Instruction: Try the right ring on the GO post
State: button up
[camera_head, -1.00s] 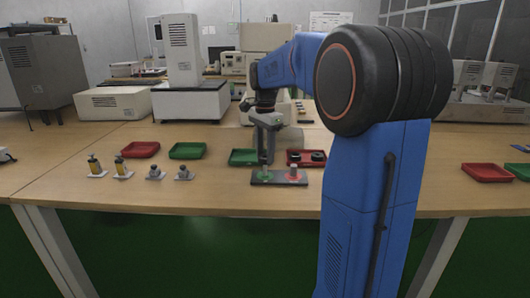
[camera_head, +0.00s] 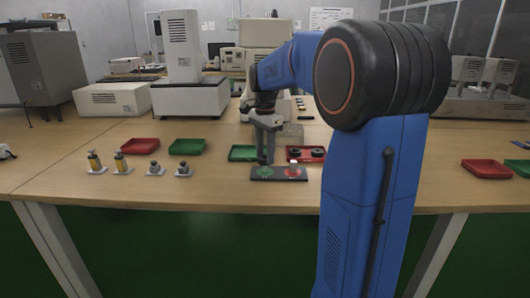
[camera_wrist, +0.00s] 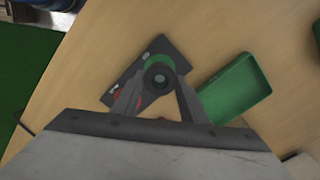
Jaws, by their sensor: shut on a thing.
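My gripper (camera_head: 266,160) is upright over the green-marked end of a dark plate (camera_head: 278,178). It is shut on a small dark grey ring (camera_wrist: 158,78), which sits between the fingertips in the wrist view. The green disc (camera_wrist: 161,63) shows around and beyond the ring. The ring and fingers hide the post on the green side, so I cannot tell how far the ring is around it. A light post (camera_head: 293,166) stands on the plate's red disc at the right. Labels on the plate are too small to read.
Behind the plate are a green tray (camera_head: 233,158), empty in the wrist view, and a red tray (camera_head: 306,161) with dark rings in it. Several small gauges (camera_head: 121,164) stand at the left, in front of another red and green tray. The table front is clear.

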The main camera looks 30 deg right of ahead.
aim_at(265, 160)
jog(key=shift+f, duration=1.5)
jog(key=shift+r, duration=0.1)
dwell(0.5)
jog(key=shift+r, duration=3.25)
